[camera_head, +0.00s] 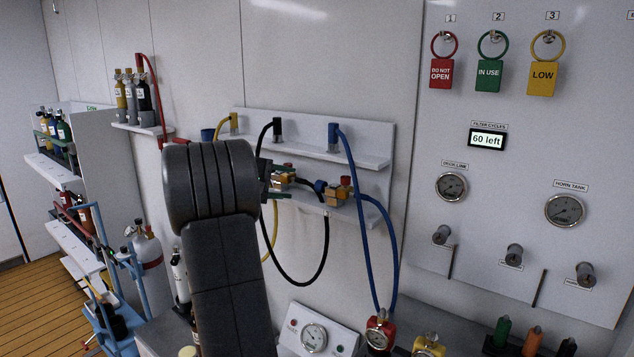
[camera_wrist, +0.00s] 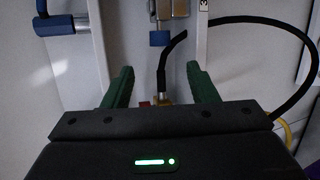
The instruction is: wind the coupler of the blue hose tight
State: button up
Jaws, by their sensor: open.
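The blue hose (camera_head: 350,160) arches from a blue end fitting on the upper shelf of the wall rack down to the red-topped unit (camera_head: 379,334). A second blue length (camera_head: 391,230) runs up to the brass-and-blue fittings (camera_head: 338,193) on the lower rack. My gripper (camera_wrist: 160,84) is open, its green fingers apart. A black hose end with a brass piece shows between the fingers; whether they touch it is unclear. A blue collar (camera_wrist: 160,38) lies beyond the fingertips in the wrist view. In the head view my arm hides most of the gripper. Which collar is the coupler I cannot tell.
A black hose (camera_head: 324,250) hangs in a loop below the rack (camera_head: 375,162). A gauge box (camera_head: 315,334) stands on the bench below. The right wall panel (camera_head: 500,130) carries tags, gauges and knobs. Bottles and cylinders stand at left.

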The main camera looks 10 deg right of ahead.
aim_at(316, 190)
jog(key=p+x, duration=0.2)
jog(key=x, duration=0.9)
jog(key=shift+w, duration=0.1)
jog(key=c, duration=1)
jog(key=b, duration=0.2)
jog(key=shift+f+b, duration=0.4)
jog(key=t+h+b, duration=0.1)
jog(key=b, duration=0.3)
jog(key=shift+f+b, duration=0.25)
jog(key=shift+b, duration=0.1)
jog(key=m+t+h+b, duration=0.1)
jog(key=h+b, duration=0.1)
jog(key=b, duration=0.8)
jog(key=shift+f+h, duration=0.1)
jog(key=shift+h, duration=0.3)
jog(key=shift+t+h+b, duration=0.3)
jog(key=shift+t+b, duration=0.1)
jog(key=shift+b, duration=0.5)
jog(key=shift+r+m+h+b, duration=0.3)
jog(key=shift+b, duration=0.8)
